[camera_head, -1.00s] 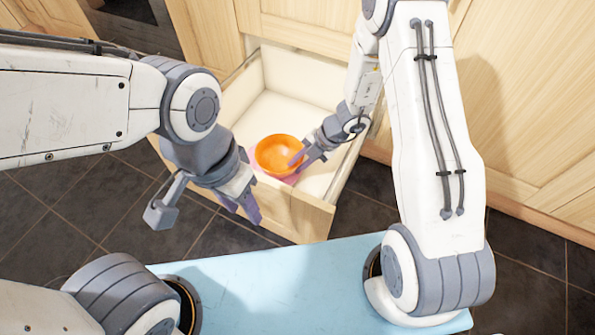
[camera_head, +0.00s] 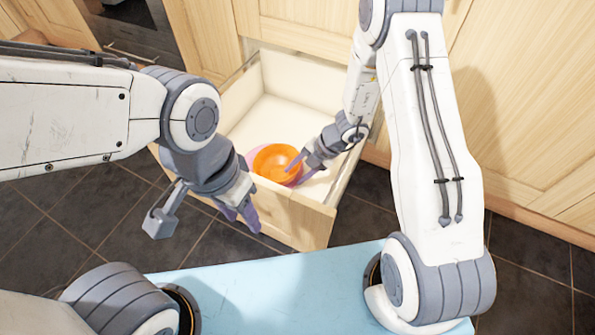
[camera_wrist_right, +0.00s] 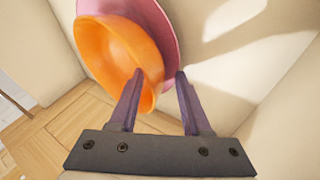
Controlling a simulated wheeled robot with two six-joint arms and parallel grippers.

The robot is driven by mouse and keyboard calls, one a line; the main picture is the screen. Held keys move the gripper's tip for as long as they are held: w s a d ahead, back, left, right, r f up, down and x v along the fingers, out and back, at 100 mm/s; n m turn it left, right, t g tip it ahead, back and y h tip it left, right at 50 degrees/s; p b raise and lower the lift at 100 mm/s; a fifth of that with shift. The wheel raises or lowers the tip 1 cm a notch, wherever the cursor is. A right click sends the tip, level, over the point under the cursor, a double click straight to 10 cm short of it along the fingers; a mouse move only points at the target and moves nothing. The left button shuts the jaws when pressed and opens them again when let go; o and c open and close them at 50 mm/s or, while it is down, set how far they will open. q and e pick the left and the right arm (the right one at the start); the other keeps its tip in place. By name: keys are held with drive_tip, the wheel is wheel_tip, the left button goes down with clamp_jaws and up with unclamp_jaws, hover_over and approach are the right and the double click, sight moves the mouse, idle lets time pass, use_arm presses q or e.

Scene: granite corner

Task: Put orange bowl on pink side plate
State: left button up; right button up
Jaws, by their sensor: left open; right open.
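The orange bowl (camera_head: 277,164) sits in the open drawer, over the pink side plate (camera_head: 252,158), whose rim shows past its left side. In the right wrist view the bowl (camera_wrist_right: 118,55) is at upper left, with the plate (camera_wrist_right: 160,22) behind it. My right gripper (camera_head: 298,172) is open at the bowl's right rim. In the right wrist view its left finger overlaps the bowl's edge, and its right finger is apart from the bowl (camera_wrist_right: 160,75). My left gripper (camera_head: 240,215) is open and empty, outside the drawer's front left.
The pale wooden drawer (camera_head: 300,214) is pulled out; its back part is bare. Wooden cabinet fronts (camera_head: 530,100) stand behind and to the right. Dark floor tiles lie around the drawer. My light blue base top is in front.

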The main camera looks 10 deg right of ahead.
drive_tip(key=p+v, duration=0.9)
drive_tip(key=v, duration=0.3)
drive_tip(key=s+a+r+n+g+h, duration=0.1)
drive_tip(key=s+a+r+n, duration=0.3)
drive_tip(key=n, duration=0.7)
drive_tip(key=s+a+r+n+g, duration=0.1)
drive_tip(key=s+a+r+n, duration=0.3)
drive_tip(key=r+n, duration=0.4)
drive_tip(key=s+a+r+n+g+h, duration=0.1)
drive_tip(key=s+a+r+n, duration=0.3)
drive_tip(key=n, duration=1)
drive_tip(key=shift+s+a+r+h, duration=0.15)
drive_tip(key=shift+s+r, duration=0.5)
drive_tip(key=shift+r, duration=0.05)
drive_tip(key=shift+s+a+r+h, duration=0.15)
drive_tip(key=shift+s+r, duration=0.45)
drive_tip(key=shift+r, duration=0.1)
drive_tip(key=s+d+r+n+t+h, duration=0.1)
drive_tip(key=s+r+n, duration=0.1)
drive_tip(key=n, duration=0.7)
drive_tip(key=s+d+r+n+t+h, duration=0.1)
drive_tip(key=s+d+r+n, duration=0.1)
drive_tip(key=s+n, duration=0.3)
drive_tip(key=n, duration=0.4)
drive_tip(key=shift+s+r+h, duration=0.2)
drive_tip(key=shift+r+h, duration=0.2)
